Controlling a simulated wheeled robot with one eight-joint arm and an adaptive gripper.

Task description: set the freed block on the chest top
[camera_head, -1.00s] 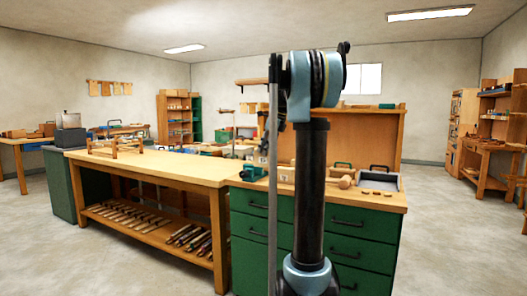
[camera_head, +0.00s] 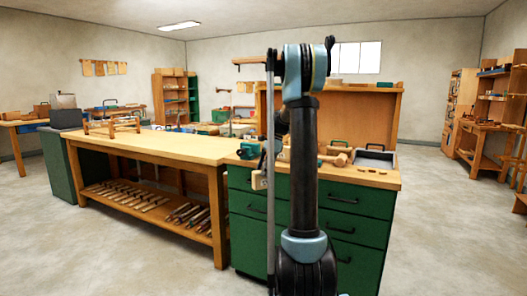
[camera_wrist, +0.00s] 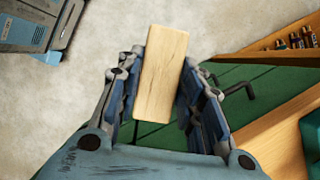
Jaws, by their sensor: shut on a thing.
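The block is a plain pale wooden bar (camera_wrist: 161,75), held lengthwise between the two fingers of my gripper (camera_wrist: 163,80) in the wrist view. My gripper is shut on its long sides. In the head view my arm hides most of the gripper; a small tan piece beside the arm, in front of the green drawers, appears to be the block (camera_head: 258,181). The chest is green with dark handles and a wooden top (camera_head: 352,177). In the wrist view its green front (camera_wrist: 245,105) lies below and right of the block, with the top's wooden edge (camera_wrist: 275,140) at right.
On the chest top are a wooden mallet (camera_head: 333,158), a grey tray (camera_head: 375,157) at right and a green vise-like tool (camera_head: 248,150) at left. A long workbench (camera_head: 160,143) adjoins at left, with tools on its lower shelf. Bare floor lies in front.

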